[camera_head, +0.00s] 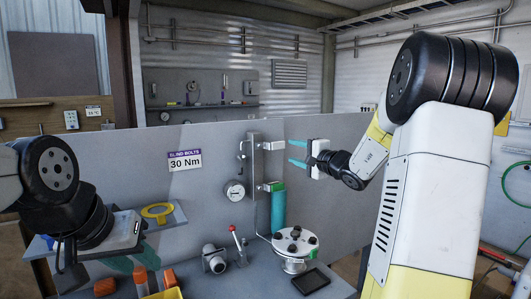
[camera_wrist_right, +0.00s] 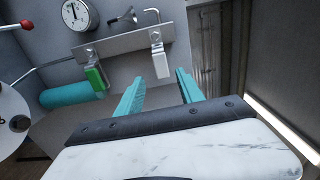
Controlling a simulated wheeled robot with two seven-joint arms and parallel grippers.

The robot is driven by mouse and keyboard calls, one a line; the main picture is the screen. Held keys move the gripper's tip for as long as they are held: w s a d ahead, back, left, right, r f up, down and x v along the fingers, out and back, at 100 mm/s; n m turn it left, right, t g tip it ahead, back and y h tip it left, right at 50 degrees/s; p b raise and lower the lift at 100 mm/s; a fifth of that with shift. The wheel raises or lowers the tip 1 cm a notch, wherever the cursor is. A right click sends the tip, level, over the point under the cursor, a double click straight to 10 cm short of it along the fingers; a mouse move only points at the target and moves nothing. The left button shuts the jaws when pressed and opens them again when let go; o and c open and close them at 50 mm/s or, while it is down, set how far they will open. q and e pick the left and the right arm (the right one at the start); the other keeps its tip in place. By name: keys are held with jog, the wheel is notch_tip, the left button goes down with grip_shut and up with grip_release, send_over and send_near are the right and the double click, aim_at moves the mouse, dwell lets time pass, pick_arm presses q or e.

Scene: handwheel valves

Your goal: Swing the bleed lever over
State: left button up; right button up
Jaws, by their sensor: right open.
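Two small levers sit on an upright metal plate (camera_head: 253,165): an upper white-handled lever (camera_head: 273,145) and a lower green-handled lever (camera_head: 273,186). The wrist view shows the white handle (camera_wrist_right: 158,62) and the green handle (camera_wrist_right: 96,78). A separate red-knobbed lever (camera_head: 237,243) stands on the bench. I cannot tell by a label which is the bleed lever. My right gripper (camera_head: 290,153) is open and empty, its teal fingertips just right of the white handle. In the wrist view the handle's end appears between the fingertips (camera_wrist_right: 160,76); contact is not visible. My left gripper (camera_head: 134,263) hangs low left; its jaw state is unclear.
A gauge (camera_head: 234,190) is left of the plate and a teal cylinder (camera_head: 278,208) below it. A bolted flange (camera_head: 296,243), a black tray (camera_head: 311,281) and a pipe fitting (camera_head: 214,259) are on the bench. The grey panel (camera_head: 335,190) behind is bare right of the cylinder.

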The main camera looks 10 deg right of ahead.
aim_at(280, 146)
jog(key=shift+m, duration=0.3)
jog(key=shift+d+x, duration=0.2)
jog(key=shift+x, duration=2.1)
jog(key=shift+d+x, duration=0.25)
jog(key=shift+x, duration=2.05)
jog(key=shift+w, duration=0.25)
jog(key=shift+c, duration=0.5)
grip_shut()
